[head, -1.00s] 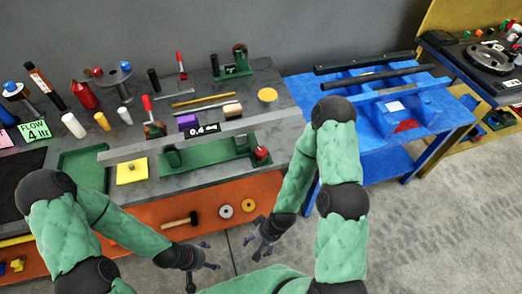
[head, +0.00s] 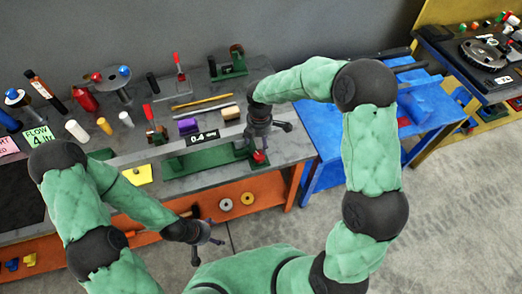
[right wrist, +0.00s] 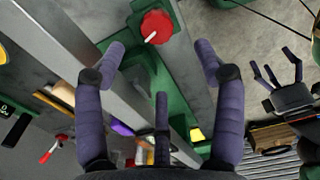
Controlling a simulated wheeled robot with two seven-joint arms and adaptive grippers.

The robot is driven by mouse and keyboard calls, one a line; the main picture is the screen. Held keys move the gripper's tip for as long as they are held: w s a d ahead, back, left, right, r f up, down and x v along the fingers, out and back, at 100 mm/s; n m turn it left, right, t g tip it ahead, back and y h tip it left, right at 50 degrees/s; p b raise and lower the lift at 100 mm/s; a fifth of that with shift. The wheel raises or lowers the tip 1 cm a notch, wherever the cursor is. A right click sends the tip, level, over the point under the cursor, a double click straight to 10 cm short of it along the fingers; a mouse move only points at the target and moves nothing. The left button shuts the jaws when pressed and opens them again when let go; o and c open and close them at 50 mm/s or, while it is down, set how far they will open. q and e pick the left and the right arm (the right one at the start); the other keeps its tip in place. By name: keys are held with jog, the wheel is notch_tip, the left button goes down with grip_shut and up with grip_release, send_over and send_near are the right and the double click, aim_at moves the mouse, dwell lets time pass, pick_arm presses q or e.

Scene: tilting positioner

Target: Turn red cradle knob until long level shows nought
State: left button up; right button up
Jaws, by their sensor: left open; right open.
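The red cradle knob (head: 259,156) is at the right end of the green cradle (head: 190,163), on the grey bench. It also shows in the right wrist view (right wrist: 156,27), with a white mark on its face. The long level (head: 150,153) is a grey bar lying along the cradle; its display (head: 203,138) appears to read 0.4 deg. My right gripper (head: 268,138) is open above the knob. In the right wrist view, the knob lies between and beyond its spread fingers, apparently untouched. My left gripper (head: 208,241) is open and empty in front of the bench.
A blue stand (head: 430,110) is to the right. Bottles and spools crowd the bench's left. The floor before the bench is clear.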

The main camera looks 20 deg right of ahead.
aim_at(260, 155)
jog(key=shift+n, duration=0.3)
jog(key=f, duration=0.6)
jog(key=f+b, duration=0.1)
jog(key=f, duration=0.3)
jog(key=shift+w+d, duration=0.2)
jog(key=shift+w, duration=0.05)
jog(key=shift+c, duration=0.3)
jog(key=c, duration=1)
